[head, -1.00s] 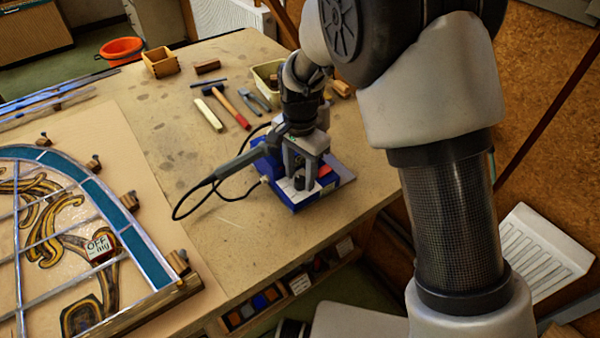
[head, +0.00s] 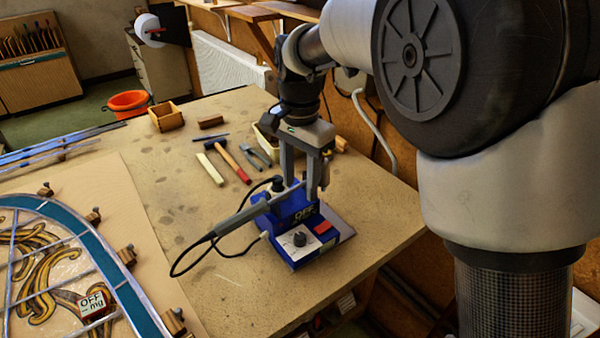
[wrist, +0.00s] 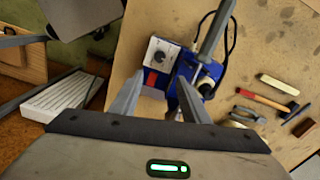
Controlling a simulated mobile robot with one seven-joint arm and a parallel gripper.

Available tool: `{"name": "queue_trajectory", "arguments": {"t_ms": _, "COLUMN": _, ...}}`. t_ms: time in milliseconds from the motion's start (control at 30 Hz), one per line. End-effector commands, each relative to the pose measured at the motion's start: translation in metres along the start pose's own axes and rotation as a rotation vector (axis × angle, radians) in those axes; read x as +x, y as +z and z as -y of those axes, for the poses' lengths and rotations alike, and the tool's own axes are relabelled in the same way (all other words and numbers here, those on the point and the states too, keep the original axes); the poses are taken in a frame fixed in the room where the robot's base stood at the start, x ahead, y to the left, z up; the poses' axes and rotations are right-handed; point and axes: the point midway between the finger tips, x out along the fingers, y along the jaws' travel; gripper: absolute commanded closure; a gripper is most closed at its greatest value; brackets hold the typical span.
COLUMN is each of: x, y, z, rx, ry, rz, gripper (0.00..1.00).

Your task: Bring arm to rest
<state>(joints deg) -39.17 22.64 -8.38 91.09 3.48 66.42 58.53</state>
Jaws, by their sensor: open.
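My gripper (head: 301,194) is open and points down, just above and behind the blue soldering station (head: 312,246) on the workbench. The station has a dial, a red switch and an "OFF" label. A soldering iron (head: 240,215) with a black cable rests in its holder, its tip end close to my fingers. In the wrist view my two fingers (wrist: 152,100) are apart, with the station (wrist: 160,62) beyond them and the iron (wrist: 215,30) running up past it. I see nothing held between the fingers.
The leaded panel (head: 92,240) lies at the left with wooden blocks around its edge. A hammer (head: 232,162), pliers (head: 255,155), a pale bar (head: 210,169), a wooden box (head: 166,116) and a tub lie toward the back.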

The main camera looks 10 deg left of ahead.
Motion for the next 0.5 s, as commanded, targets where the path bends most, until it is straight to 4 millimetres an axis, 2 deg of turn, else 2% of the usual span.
{"name": "queue_trajectory", "arguments": {"t_ms": 133, "x": -0.0130, "y": 0.0000, "z": 0.0002, "rx": 0.000, "ry": -0.001, "rz": 0.000, "gripper": 0.58}}
{"name": "queue_trajectory", "arguments": {"t_ms": 500, "x": -0.0154, "y": 0.0002, "z": -0.0002, "rx": 0.000, "ry": 0.001, "rz": 0.001, "gripper": 0.58}}
